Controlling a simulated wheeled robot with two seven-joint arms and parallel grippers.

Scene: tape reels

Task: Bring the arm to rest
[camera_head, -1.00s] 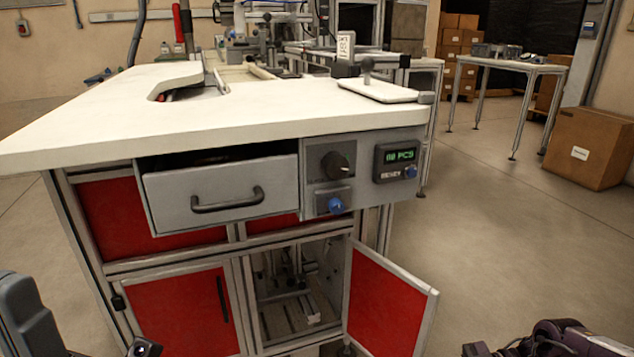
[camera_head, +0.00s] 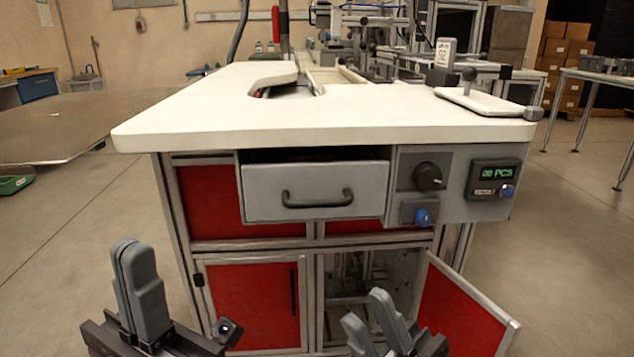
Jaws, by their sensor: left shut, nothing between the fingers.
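My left gripper (camera_head: 138,255) is at the lower left, in front of the workstation. Its two grey fingers point up, lie together and hold nothing. My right gripper (camera_head: 366,306) is at the bottom, right of centre, in front of the open lower compartment. Its two fingers stand apart, with nothing visible between them. The lower parts of both arms are cut off by the picture's bottom edge. No tape reel can be made out.
The workstation has a white top (camera_head: 230,125), a slightly open grey drawer (camera_head: 315,192) and a control panel (camera_head: 458,185). A red door (camera_head: 462,305) stands open at the lower right. A flat grey table (camera_head: 60,125) is at the left.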

